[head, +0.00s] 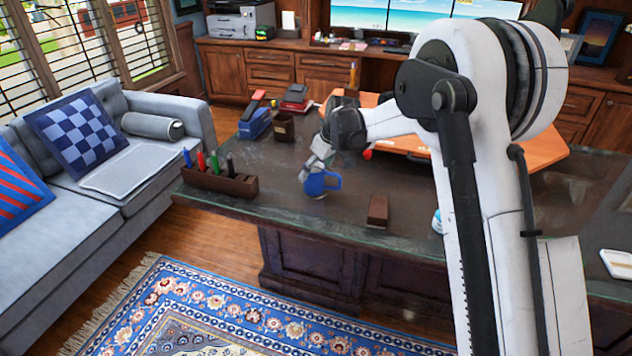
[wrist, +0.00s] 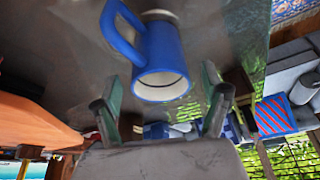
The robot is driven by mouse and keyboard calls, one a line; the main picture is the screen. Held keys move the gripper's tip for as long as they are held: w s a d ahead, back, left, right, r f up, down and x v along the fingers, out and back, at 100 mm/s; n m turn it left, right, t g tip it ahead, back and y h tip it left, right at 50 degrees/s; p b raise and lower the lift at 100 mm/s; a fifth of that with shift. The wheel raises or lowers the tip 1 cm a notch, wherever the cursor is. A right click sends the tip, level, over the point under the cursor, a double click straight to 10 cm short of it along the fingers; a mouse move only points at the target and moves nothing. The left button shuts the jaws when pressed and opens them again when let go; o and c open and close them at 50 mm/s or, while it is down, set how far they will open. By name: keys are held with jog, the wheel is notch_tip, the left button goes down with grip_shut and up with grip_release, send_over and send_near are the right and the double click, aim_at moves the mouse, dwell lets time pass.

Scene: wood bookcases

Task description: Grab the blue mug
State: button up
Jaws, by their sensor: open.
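The blue mug (head: 318,185) stands on the dark desk (head: 340,215) near its front edge in the head view. Its handle points right there. In the wrist view the blue mug (wrist: 162,62) shows with its pale open rim toward the camera and its handle to the left. My gripper (head: 312,168) is just above and beside the mug in the head view and partly overlaps it. In the wrist view my gripper (wrist: 162,108) has its two fingers spread apart, with the mug's rim near the gap between them. Nothing is held. Whether a finger touches the mug cannot be told.
A pen holder (head: 220,182) with several markers stands left of the mug. A brown block (head: 378,210) lies to its right. A blue stapler-like object (head: 255,124), a dark cup (head: 284,127) and an orange board (head: 520,150) are farther back. Desk around the mug is bare.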

jog(key=x, duration=0.4)
jog(key=shift+w, duration=0.1)
jog(key=c, duration=1.5)
jog(key=shift+r, duration=0.1)
